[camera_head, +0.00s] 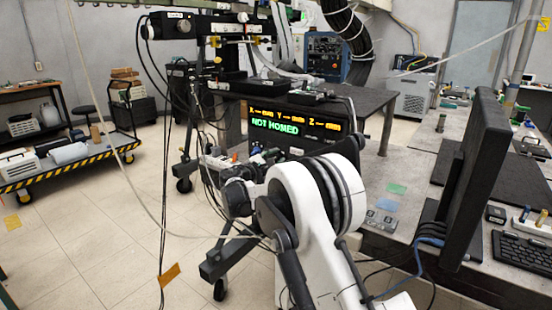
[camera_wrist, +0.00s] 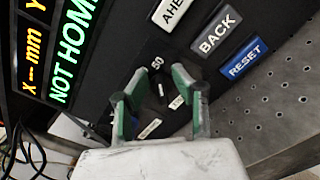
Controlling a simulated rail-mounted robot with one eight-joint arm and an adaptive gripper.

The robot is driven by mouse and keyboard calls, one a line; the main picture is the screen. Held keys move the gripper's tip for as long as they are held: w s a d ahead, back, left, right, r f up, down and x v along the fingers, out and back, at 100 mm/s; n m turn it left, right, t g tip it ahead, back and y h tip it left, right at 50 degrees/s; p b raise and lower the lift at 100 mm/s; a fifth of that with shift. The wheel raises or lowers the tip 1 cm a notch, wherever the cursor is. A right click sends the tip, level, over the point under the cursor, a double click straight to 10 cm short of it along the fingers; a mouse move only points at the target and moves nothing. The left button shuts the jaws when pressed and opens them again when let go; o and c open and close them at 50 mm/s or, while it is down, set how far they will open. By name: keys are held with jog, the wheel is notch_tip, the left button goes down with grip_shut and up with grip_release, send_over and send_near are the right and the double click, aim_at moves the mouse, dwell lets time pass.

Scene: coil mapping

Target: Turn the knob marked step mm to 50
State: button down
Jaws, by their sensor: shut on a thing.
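The step mm knob (camera_wrist: 161,98) is small and dark with a white pointer line, on the black front panel in the wrist view. A label reading 50 (camera_wrist: 157,63) is just above it, and the pointer line appears directed roughly towards that label. Other small labels lie below and right, partly covered by my fingers. My gripper (camera_wrist: 155,88), with green finger pads, is shut on the knob, one finger on each side. In the head view my arm hides the knob.
The control box display (camera_head: 290,126) reads NOT HOMED. The BACK button (camera_wrist: 216,34) and the blue RESET button (camera_wrist: 244,58) sit right of the knob. A perforated metal table top (camera_wrist: 285,105) lies to the right. A monitor (camera_head: 470,175) stands right of my arm.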

jog(key=c, duration=1.8)
grip_release()
jog(key=shift+a, duration=0.1)
jog(key=v, duration=1.2)
jog(key=shift+s, duration=0.1)
